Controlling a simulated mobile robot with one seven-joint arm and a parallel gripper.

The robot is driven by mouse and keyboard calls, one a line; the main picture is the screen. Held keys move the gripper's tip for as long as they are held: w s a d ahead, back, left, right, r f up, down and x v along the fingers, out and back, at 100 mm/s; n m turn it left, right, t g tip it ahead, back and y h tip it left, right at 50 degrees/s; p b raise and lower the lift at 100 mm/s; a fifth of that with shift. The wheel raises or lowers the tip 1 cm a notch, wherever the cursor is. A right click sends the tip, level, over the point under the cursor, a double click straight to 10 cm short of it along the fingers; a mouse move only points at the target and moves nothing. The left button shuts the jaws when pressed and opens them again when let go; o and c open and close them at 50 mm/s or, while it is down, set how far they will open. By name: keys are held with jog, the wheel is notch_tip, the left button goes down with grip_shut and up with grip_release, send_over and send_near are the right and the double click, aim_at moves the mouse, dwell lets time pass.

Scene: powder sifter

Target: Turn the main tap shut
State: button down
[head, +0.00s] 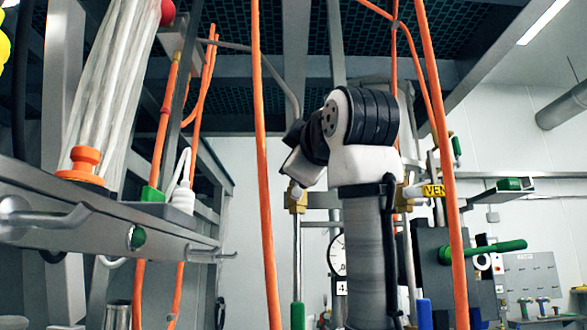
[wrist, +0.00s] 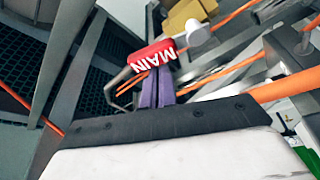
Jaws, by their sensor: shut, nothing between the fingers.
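The main tap's red handle (wrist: 138,66), lettered MAIN in white, shows in the wrist view above the middle of the picture. It lies aslant, with a grey bent pipe beside it. My gripper (wrist: 158,80) has purple fingers that are together, with nothing held between them. The fingertips are right at the red handle's lower edge in the picture; whether they touch it I cannot tell. In the head view my arm stands in the middle, and my gripper and the red MAIN handle cannot be made out there.
Orange hoses (head: 265,170) hang around my arm. A grey rail (head: 90,205) with metal levers runs along the left.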

jog(key=d+f+m+t+h+b, duration=0.1)
jog(key=m, duration=0.3)
jog(key=d+f+m+h+b, duration=0.1)
jog(key=d+m+h, duration=0.1)
jog(key=m, duration=0.3)
jog(key=d+f+m+t+h+b, duration=0.1)
jog(key=m+h, duration=0.1)
jog(key=m, duration=0.3)
jog(key=shift+d+f+t, duration=0.25)
jog(key=shift+d+t, duration=0.05)
jog(key=shift+d, duration=0.1)
jog(key=shift+f, duration=0.1)
